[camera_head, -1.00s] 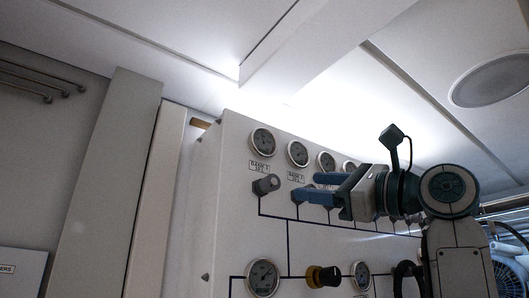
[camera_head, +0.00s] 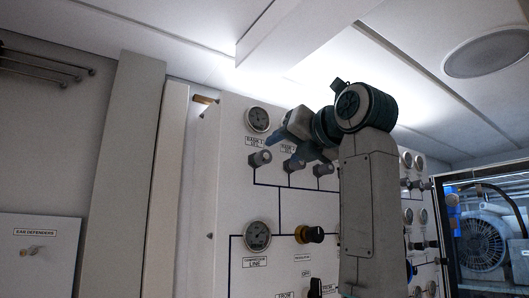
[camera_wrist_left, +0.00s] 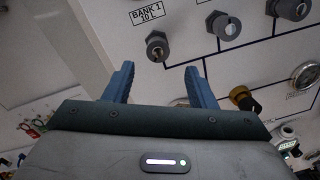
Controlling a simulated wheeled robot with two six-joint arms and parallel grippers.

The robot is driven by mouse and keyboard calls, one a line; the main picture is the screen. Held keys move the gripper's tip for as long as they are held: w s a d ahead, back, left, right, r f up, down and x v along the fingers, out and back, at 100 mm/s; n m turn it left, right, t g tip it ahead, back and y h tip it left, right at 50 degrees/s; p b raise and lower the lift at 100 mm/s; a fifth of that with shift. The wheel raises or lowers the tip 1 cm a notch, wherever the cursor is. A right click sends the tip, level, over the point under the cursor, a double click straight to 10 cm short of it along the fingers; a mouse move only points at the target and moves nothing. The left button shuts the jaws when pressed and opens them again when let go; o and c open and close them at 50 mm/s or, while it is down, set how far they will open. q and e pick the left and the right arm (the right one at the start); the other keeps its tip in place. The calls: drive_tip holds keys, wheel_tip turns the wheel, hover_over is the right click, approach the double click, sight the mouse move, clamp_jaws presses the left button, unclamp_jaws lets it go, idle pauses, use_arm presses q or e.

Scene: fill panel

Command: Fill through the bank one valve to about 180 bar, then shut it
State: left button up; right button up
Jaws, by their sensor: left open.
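The bank one valve (camera_head: 260,158) is a grey knob on the white fill panel (camera_head: 205,235), under the label "BANK 1". In the left wrist view the valve (camera_wrist_left: 157,46) stands beyond the fingertips, between them in the picture, untouched. The bank one gauge (camera_head: 257,119) is above it; its needle is too small to read. My left gripper (camera_head: 288,147) is open and empty, in front of the panel just right of the valve. Its two blue fingers also show in the left wrist view (camera_wrist_left: 157,75). My right gripper is not in view.
More grey valve knobs (camera_head: 295,165) stand in the same row. Below are a line gauge (camera_head: 257,236) and a yellow-and-black regulator knob (camera_head: 310,235). My arm hides the panel's middle. A cabinet labelled "EAR DEFENDERS" (camera_head: 35,260) is at left, a fan (camera_head: 482,243) at right.

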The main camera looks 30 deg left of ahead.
sight(266, 155)
use_arm(q)
drive_tip(key=p+x, duration=0.1)
drive_tip(key=x, duration=0.1)
drive_tip(key=p+x, duration=0.1)
drive_tip(key=x, duration=0.2)
drive_tip(key=p+x, duration=0.1)
drive_tip(key=x, duration=0.1)
drive_tip(key=shift+s+a+r, duration=0.1)
drive_tip(key=shift+a+r, duration=0.15)
drive_tip(key=shift+w+a+f, duration=0.2)
drive_tip(key=shift+w+a, duration=0.15)
drive_tip(key=shift+a, duration=0.15)
drive_tip(key=c, duration=0.9)
drive_tip(key=shift+c, duration=0.3)
